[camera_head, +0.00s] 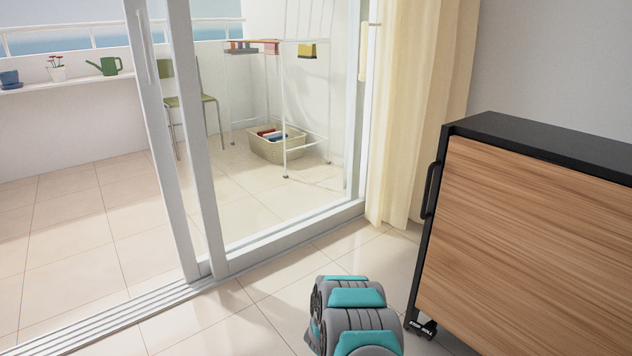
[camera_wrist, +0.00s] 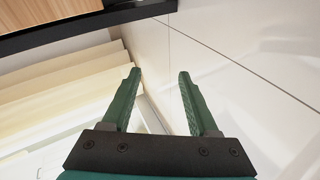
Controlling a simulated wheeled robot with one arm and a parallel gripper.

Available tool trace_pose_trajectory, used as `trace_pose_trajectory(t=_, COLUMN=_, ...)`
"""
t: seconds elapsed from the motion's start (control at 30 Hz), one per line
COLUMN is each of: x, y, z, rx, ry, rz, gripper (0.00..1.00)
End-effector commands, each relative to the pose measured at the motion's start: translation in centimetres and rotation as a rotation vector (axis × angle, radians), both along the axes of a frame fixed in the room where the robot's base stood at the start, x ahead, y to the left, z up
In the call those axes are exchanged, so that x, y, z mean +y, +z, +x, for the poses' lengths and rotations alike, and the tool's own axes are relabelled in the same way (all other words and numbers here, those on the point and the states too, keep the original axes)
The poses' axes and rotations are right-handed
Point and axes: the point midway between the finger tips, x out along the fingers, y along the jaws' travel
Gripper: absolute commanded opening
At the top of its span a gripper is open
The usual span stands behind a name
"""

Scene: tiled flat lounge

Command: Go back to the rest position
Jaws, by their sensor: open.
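My gripper (camera_wrist: 158,75) shows in the wrist view with its two green fingers apart and nothing between them. Beyond the fingers are pale floor tiles. My grey and teal arm shows at the bottom of the head view, in front of the glass door and beside the wooden cabinet. The gripper itself cannot be made out in the head view.
A wood-fronted cabinet (camera_head: 530,235) on castors stands close at the right. A sliding glass door (camera_head: 180,130) stands partly open to a balcony with a drying rack (camera_head: 285,100), a basket (camera_head: 277,148) and a chair (camera_head: 190,100). A cream curtain (camera_head: 415,110) hangs beside it.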

Motion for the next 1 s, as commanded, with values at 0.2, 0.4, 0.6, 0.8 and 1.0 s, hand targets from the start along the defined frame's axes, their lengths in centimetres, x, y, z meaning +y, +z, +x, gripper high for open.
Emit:
trace_pose_trajectory(t=0.2, x=6.1, y=5.8, z=1.8, rx=0.001, ry=0.057, rz=0.319, gripper=0.60)
trace_pose_trajectory(t=0.4, x=11.3, y=11.6, z=1.3, rx=0.043, ry=0.107, rz=0.572, gripper=0.60)
trace_pose_trajectory(t=0.6, x=15.2, y=18.3, z=-0.9, rx=0.110, ry=0.146, rz=0.775, gripper=0.60)
trace_pose_trajectory(t=0.8, x=17.8, y=24.7, z=-5.1, rx=0.209, ry=0.165, rz=0.931, gripper=0.60)
trace_pose_trajectory(t=1.0, x=18.7, y=30.4, z=-10.9, rx=0.327, ry=0.151, rz=1.031, gripper=0.60)
